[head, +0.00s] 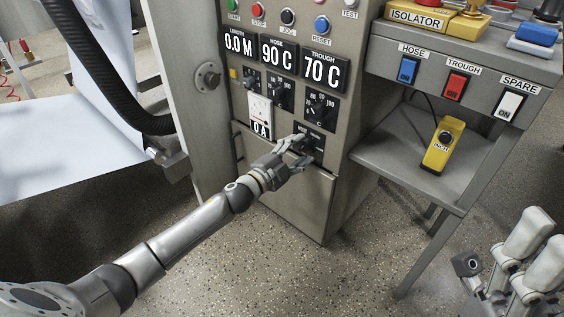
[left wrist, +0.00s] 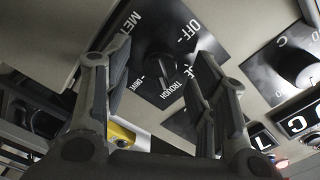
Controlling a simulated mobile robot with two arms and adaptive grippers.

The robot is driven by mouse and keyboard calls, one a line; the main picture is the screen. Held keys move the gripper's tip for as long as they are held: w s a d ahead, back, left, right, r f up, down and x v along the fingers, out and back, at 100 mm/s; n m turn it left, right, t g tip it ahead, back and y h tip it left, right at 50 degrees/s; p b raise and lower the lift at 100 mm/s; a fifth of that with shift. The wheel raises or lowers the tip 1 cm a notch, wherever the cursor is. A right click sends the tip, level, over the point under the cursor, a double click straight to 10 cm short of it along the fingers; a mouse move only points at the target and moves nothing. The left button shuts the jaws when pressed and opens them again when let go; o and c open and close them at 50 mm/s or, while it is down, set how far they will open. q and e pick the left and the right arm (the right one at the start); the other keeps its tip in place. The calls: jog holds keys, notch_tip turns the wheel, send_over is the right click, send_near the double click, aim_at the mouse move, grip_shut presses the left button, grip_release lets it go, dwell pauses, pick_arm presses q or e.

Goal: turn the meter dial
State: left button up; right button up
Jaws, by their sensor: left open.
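The meter dial (head: 316,150) is a black selector plate low on the grey control cabinet, partly covered by my left gripper in the head view. In the left wrist view the dial's dark round knob (left wrist: 161,69) shows between my fingers, with OFF, TROUGH, DRIVE and a partly hidden word starting MET around it. My left gripper (head: 301,146) is open in front of the dial, one finger on each side of the knob in the wrist view. I cannot tell whether they touch it. My right gripper (head: 500,272) is at the lower right, away from the cabinet.
On the right, a grey shelf (head: 390,165) holds a yellow pendant (head: 442,146), below rocker switches (head: 456,85). White paper (head: 80,150) is left.

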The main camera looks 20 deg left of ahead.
pick_arm(q)
jog(key=v, duration=1)
jog(key=shift+s, duration=0.35)
jog(key=shift+a+r, duration=0.1)
